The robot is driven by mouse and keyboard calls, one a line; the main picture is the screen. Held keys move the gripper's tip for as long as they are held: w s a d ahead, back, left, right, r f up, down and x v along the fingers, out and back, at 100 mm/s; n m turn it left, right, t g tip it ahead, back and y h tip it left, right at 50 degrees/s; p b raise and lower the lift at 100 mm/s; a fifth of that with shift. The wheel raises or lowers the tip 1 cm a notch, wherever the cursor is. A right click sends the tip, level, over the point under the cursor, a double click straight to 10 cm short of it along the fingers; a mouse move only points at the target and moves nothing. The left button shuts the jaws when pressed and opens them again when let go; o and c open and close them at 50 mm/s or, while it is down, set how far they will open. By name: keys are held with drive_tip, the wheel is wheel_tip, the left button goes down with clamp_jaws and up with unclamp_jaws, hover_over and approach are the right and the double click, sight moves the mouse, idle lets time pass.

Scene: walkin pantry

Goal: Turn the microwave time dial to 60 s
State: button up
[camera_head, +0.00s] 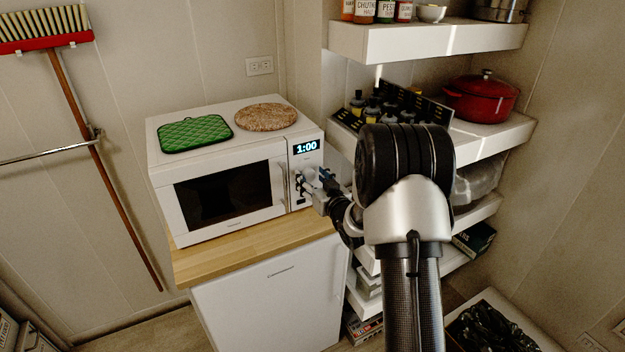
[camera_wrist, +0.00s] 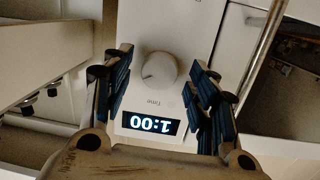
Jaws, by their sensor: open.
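A white microwave (camera_head: 236,165) stands on a wooden-topped cabinet, with its door shut. Its display (camera_head: 306,146) reads 1:00. In the wrist view the display (camera_wrist: 151,124) shows the same reading upside down. The round white time dial (camera_wrist: 159,71), with a dark pointer mark and the word Time beside it, sits between and beyond my fingers. My gripper (camera_wrist: 160,95) is open, with one blue-padded finger on each side of the dial, and neither visibly touches it. In the head view my gripper (camera_head: 314,183) is in front of the control panel and hides the dial.
A green pot holder (camera_head: 195,133) and a round cork mat (camera_head: 265,116) lie on the microwave. The door handle (camera_head: 282,184) is just left of the panel.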

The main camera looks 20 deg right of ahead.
drive_tip(key=s+r, duration=0.1)
drive_tip(key=s, duration=1.1)
drive_tip(key=shift+a+r, duration=0.15)
drive_tip(key=shift+a, duration=0.05)
drive_tip(key=s+a+r+g+h, duration=0.2)
drive_tip(key=s+a+r+g, duration=0.4)
drive_tip(key=s+a+r, duration=0.15)
drive_tip(key=s+a+g+y, duration=0.1)
drive_tip(key=s+a+g, duration=0.2)
drive_tip(key=s, duration=0.9)
drive_tip(key=s+a+n+g+y, duration=0.1)
drive_tip(key=s+a+g, duration=0.2)
drive_tip(key=s+a, duration=0.5)
drive_tip(key=s, duration=0.4)
drive_tip(key=shift+s+a+y, duration=0.15)
drive_tip(key=shift+s+y, duration=0.15)
drive_tip(key=shift+s, duration=0.05)
